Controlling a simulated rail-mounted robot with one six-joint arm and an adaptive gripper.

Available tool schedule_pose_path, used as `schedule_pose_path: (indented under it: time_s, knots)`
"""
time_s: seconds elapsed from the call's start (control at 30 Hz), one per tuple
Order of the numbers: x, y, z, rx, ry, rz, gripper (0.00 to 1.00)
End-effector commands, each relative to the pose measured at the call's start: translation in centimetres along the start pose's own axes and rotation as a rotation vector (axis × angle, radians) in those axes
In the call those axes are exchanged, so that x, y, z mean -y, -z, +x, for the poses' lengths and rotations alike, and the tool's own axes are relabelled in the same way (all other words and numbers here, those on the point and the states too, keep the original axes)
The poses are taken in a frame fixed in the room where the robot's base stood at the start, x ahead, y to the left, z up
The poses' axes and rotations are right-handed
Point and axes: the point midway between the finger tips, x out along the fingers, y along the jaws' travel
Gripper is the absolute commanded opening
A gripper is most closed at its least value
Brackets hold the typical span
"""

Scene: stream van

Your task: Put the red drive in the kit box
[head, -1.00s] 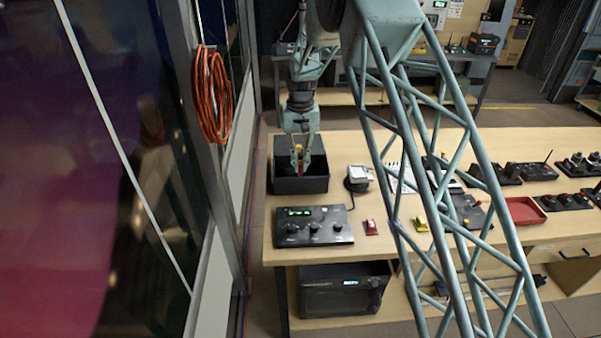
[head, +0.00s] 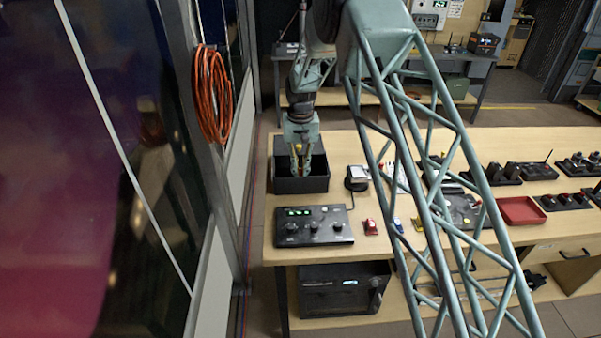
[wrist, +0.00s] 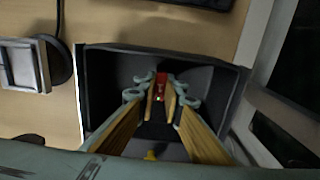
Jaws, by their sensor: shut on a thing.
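The kit box (head: 301,186) is the black open box at the left end of the bench. It fills the middle of the wrist view, its left wall showing (wrist: 98,88). My gripper (head: 298,170) points down inside the box's outline. In the wrist view my gripper (wrist: 161,93) is shut on the red drive (wrist: 161,79), held between the fingertips over the dark interior. I cannot tell whether the drive touches the floor. A small yellow thing (wrist: 150,155) shows low in the wrist view.
In front of the box is a black control panel (head: 313,226) with green digits. Right of it lie a small red item (head: 371,227), a blue one (head: 398,226) and a yellow one (head: 418,224). A grey-white device (head: 358,174) stands right of the box. A red tray (head: 521,211) is farther right.

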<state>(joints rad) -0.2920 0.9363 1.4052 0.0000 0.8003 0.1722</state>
Motion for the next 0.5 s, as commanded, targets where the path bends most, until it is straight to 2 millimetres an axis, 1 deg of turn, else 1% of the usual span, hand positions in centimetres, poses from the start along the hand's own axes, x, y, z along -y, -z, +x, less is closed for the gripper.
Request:
schedule_pose_path:
  time_s: [0.03, 0.17, 0.5]
  knots:
    - [0.0, 0.0, 0.08, 0.0, 0.0, 0.0, 0.1]
    - [0.0, 0.0, 0.04, 0.0, 0.0, 0.0, 0.22]
    - [0.0, 0.01, -0.03, 0.0, 0.0, 0.0, 0.22]
